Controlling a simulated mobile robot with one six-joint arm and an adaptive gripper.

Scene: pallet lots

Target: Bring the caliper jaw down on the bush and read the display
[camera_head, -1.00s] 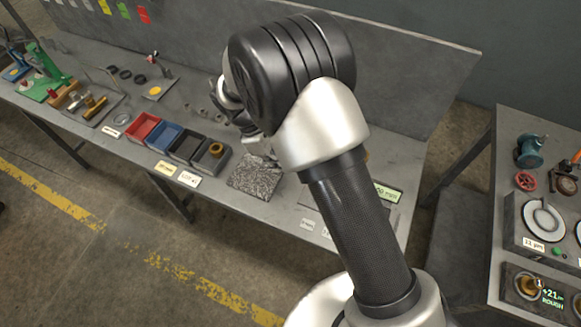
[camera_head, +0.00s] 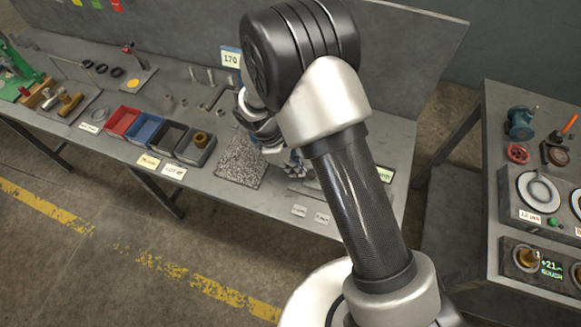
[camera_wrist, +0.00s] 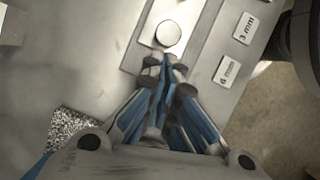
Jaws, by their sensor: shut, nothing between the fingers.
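My gripper (camera_wrist: 164,62) is shut and empty, with its fingertips together over the workbench. It also shows beside my arm in the head view (camera_head: 294,165). Just beyond the fingertips in the wrist view is a pale round knob or disc (camera_wrist: 168,33) on a light plate; I cannot tell whether it belongs to the caliper. A green-lit display (camera_head: 386,176) is mostly hidden behind my arm, and its reading is not legible. A brass bush (camera_head: 200,137) stands in the grey bin at the row's right end. The caliper jaw cannot be made out.
A speckled granite block (camera_head: 242,162) lies left of my gripper. Size labels, including a 3 mm label (camera_wrist: 245,27), lie on the bench. A red bin (camera_head: 122,120) and other bins stand left. A separate bench (camera_head: 492,285) at right carries gauges.

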